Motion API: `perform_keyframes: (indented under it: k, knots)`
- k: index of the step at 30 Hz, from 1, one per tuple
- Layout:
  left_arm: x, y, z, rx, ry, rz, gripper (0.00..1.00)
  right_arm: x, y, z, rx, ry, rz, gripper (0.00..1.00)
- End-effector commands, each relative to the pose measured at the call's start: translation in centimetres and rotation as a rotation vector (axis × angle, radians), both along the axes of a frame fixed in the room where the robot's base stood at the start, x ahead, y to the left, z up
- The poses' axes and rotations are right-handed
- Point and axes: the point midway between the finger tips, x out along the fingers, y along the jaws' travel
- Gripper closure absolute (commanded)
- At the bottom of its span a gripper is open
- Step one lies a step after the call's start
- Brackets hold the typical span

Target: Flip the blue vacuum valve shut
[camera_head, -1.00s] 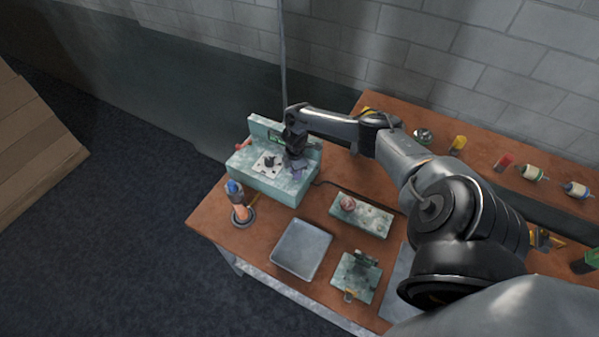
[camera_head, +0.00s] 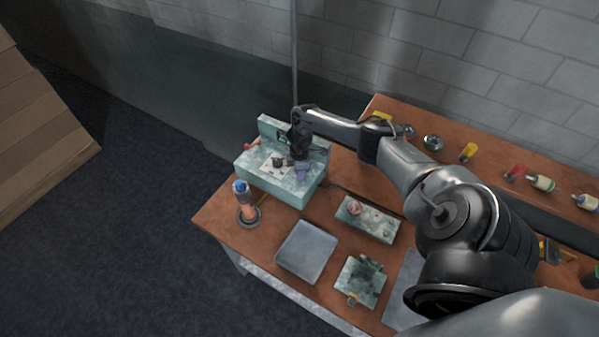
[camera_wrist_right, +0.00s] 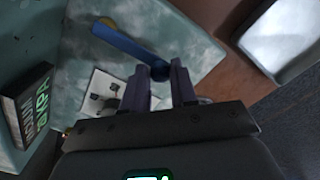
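In the right wrist view the blue valve lever (camera_wrist_right: 130,42) runs from a yellow pivot at the upper left to a dark rounded end. That end lies between the two fingertips of my right gripper (camera_wrist_right: 160,75). The fingers stand apart with a small gap, and I cannot tell whether either touches the lever. In the head view the right gripper (camera_head: 300,168) is over the right part of the teal valve box (camera_head: 290,194), and the lever is mostly hidden by my arm. My left gripper is not in view.
A dark display (camera_wrist_right: 28,102) with green text stands beside the lever. A white plate (camera_head: 272,167) is on the box. A stand with an orange and blue tube (camera_head: 247,205), a grey tray (camera_head: 306,252) and a teal block (camera_head: 368,219) are on the wooden table in front.

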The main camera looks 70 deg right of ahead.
Motion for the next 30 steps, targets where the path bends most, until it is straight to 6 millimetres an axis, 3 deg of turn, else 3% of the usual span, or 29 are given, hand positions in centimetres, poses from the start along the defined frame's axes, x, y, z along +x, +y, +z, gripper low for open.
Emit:
perform_keyframes:
  k: [1, 4, 17, 30]
  knots:
    - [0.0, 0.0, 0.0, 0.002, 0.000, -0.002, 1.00, 0.0, 0.0, 0.0, 0.000, 0.000, 0.000, 0.65]
    - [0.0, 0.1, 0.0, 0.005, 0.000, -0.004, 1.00, 0.0, 0.0, 0.0, 0.000, 0.000, 0.000, 0.50]
    - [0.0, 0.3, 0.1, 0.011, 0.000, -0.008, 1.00, 0.0, 0.0, 0.7, 0.001, -0.001, 0.004, 0.49]
    - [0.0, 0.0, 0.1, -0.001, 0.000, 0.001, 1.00, 0.0, -0.1, 7.6, -0.002, -0.002, 0.004, 0.49]
